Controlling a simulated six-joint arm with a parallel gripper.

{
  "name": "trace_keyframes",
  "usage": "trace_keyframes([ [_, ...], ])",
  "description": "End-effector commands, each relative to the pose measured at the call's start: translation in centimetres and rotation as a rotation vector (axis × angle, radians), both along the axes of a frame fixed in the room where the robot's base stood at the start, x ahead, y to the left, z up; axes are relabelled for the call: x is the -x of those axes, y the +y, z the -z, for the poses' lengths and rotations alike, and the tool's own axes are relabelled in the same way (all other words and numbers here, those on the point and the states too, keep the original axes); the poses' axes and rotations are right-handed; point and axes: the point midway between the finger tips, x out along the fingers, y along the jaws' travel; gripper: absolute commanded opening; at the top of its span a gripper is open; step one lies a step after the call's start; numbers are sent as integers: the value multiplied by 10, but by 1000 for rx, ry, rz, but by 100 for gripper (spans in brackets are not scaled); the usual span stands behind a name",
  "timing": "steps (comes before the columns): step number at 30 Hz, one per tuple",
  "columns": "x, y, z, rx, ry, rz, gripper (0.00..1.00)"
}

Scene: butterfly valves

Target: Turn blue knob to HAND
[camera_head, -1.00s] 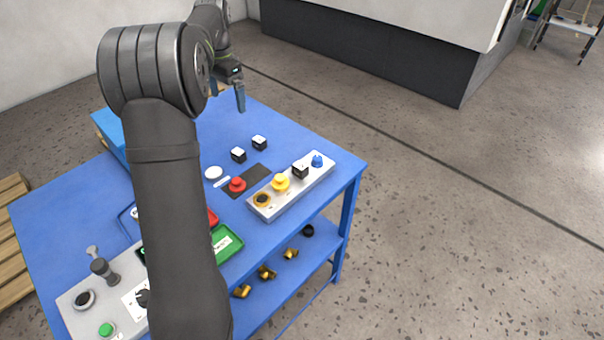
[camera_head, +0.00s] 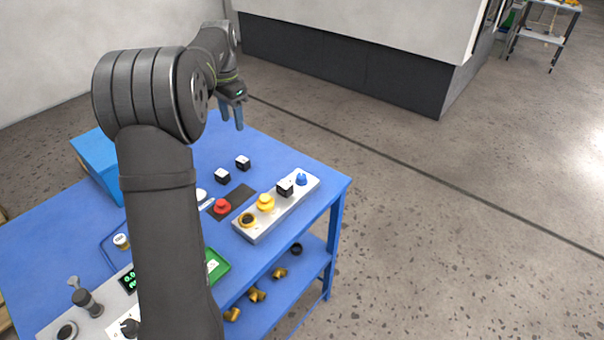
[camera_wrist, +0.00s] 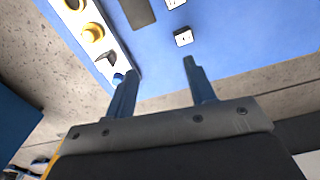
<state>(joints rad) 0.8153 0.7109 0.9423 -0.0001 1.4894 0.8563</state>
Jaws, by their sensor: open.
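The blue knob (camera_head: 301,179) sits at the far right end of a grey panel (camera_head: 258,226) on the blue table. In the wrist view the blue knob (camera_wrist: 118,79) shows just beside the left fingertip and is partly hidden by it. I cannot read the position marks around the knob. My gripper (camera_head: 233,128) is open and empty, above the back of the table, behind and to the left of the knob. In the wrist view its two blue fingers (camera_wrist: 161,66) are spread apart with nothing between them.
On the panel, a black switch (camera_head: 285,188), a yellow knob (camera_head: 266,202) and an orange-ringed knob (camera_head: 247,220) stand in a row. A blue box (camera_head: 98,158) stands at the left edge.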

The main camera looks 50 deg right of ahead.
Motion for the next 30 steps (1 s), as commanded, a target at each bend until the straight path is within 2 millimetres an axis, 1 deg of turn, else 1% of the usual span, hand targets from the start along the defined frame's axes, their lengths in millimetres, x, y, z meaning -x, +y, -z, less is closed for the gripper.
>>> trace_keyframes([
  [1,27,-20,-2,1,-1,54,50],
  [2,42,-30,-2,1,-1,82,50],
  [3,61,-41,-2,0,0,119,50],
  [5,88,-57,-2,1,-1,172,50],
  [6,105,-66,-2,1,-1,203,50],
  [9,140,-81,-3,1,-1,265,50],
  [12,160,-89,-3,0,-1,302,50],
  [15,167,-92,0,-1,0,315,50],
  [17,168,-92,5,-1,1,316,50],
  [20,167,-91,19,-2,1,315,50],
  [23,167,-91,38,-2,2,315,50],
  [30,167,-91,92,-3,2,314,50],
])
